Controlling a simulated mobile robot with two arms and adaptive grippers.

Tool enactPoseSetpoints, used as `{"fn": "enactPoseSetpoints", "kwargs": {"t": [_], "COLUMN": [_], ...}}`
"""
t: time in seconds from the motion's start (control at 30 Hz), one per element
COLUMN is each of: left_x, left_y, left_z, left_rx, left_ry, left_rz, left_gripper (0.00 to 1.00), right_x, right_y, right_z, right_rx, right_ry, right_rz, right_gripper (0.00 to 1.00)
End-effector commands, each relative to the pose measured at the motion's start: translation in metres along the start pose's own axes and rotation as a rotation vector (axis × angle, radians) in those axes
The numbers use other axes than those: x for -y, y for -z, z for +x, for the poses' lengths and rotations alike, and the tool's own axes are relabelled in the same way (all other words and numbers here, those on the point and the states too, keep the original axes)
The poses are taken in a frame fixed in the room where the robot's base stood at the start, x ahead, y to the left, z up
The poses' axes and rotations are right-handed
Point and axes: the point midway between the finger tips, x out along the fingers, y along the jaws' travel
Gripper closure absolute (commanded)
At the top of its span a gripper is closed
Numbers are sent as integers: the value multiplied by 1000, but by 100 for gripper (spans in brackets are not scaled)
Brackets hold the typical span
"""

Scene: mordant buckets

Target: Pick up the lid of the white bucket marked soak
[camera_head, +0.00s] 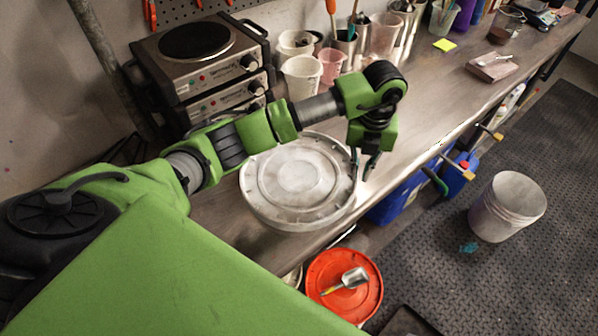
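A round white lid (297,180), scuffed and grey in places, lies flat on a wide tub or bucket on the workbench; the lid hides most of what is under it. No "soak" marking is readable. My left arm reaches over the far side of the lid. My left gripper (363,176) points down at the lid's right edge, its two fingers apart with a gap between them. I cannot tell whether a finger touches the rim. My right gripper is not in view.
A double hotplate (197,45) and several cups stand behind the lid on the workbench (425,120). On the floor are an open white bucket (507,205), an orange-red lid (335,270) bearing a scoop (351,279), and blue containers (400,197). The bench right of my gripper is clear.

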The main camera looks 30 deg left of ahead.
Motion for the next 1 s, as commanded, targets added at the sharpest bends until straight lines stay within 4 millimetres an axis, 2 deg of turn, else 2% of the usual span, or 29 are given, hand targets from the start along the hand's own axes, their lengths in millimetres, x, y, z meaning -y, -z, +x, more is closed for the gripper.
{"fn": "enactPoseSetpoints", "kwargs": {"t": [0.03,0.07,0.2,0.3,0.77,0.8,1.0], "left_x": [-1,-2,-1,-2,-1,-1,-1], "left_y": [0,0,-1,-2,-2,-2,-2], "left_z": [4,9,28,32,35,34,34], "left_rx": [-6,-6,-2,0,1,1,1], "left_ry": [-2,-3,-1,-1,0,0,0], "left_rz": [-2,-1,-1,0,0,0,0], "left_gripper": [90,90,90,90,90,100,100], "right_x": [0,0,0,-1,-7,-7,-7], "right_y": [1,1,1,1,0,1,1], "right_z": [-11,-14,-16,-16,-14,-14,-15], "right_rx": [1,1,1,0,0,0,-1], "right_ry": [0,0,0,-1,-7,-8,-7], "right_rz": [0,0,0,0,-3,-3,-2], "right_gripper": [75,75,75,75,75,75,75]}}
